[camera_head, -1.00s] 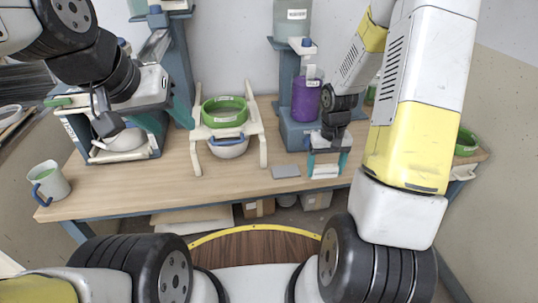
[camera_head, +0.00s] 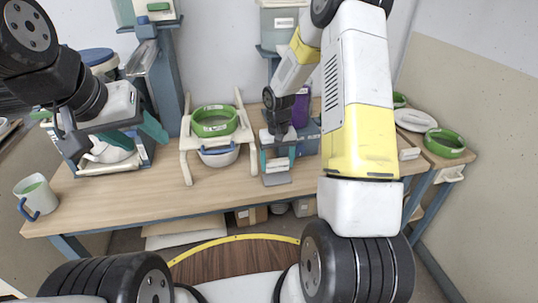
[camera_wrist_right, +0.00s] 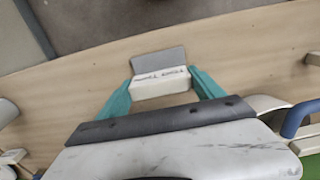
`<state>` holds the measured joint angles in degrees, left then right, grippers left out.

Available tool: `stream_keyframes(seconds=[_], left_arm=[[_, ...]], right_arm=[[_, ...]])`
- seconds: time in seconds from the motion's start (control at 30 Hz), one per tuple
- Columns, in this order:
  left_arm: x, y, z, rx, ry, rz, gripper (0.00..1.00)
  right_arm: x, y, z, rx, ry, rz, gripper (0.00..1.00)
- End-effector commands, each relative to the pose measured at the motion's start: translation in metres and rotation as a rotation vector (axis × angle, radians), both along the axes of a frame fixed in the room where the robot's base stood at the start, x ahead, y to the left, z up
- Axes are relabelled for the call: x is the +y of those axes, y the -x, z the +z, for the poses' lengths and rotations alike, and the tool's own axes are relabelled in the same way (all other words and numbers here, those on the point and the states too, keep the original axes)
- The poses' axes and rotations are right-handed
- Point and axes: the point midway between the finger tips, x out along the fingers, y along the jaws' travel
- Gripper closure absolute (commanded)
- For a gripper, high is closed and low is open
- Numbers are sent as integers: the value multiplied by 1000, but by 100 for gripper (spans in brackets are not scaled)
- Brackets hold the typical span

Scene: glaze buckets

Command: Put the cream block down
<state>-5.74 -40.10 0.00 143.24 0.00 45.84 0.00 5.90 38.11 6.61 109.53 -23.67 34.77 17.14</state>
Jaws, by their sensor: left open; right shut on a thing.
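The cream block (camera_wrist_right: 162,83) with dark lettering is held between the teal fingers of my right gripper (camera_wrist_right: 163,91). In the head view the block (camera_head: 277,165) shows low between the fingers of the right gripper (camera_head: 278,160). A flat grey pad (camera_wrist_right: 158,61) lies on the table right beside the block, on the table's front-edge side; it also shows in the head view (camera_head: 277,179). Whether the block touches the pad or table is not clear. My left gripper (camera_head: 112,142) is open at the table's left, with a white bowl (camera_head: 108,153) showing between and behind its fingers.
A mug (camera_head: 36,195) stands at the far left. The front middle of the table (camera_head: 150,200) is bare.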

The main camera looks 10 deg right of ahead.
Motion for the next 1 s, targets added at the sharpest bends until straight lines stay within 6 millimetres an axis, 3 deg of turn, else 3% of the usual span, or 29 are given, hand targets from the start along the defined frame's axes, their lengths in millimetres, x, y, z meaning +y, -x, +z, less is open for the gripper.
stream_keyframes(seconds=[0.27,0.63,0.67,0.73,0.77,1.0], left_arm=[[0,0,0,0,0,0,48],[0,0,0,0,0,0,48],[0,0,0,0,0,0,48],[0,0,0,0,0,0,48],[0,0,0,0,0,0,48],[0,0,0,0,0,0,48]], right_arm=[[0,1,-33,3,0,0,63],[0,0,-37,0,0,0,63],[0,0,-37,-1,0,0,19],[0,0,-37,-1,0,0,6],[0,0,-37,-1,0,0,2],[0,0,-37,0,0,0,2]])
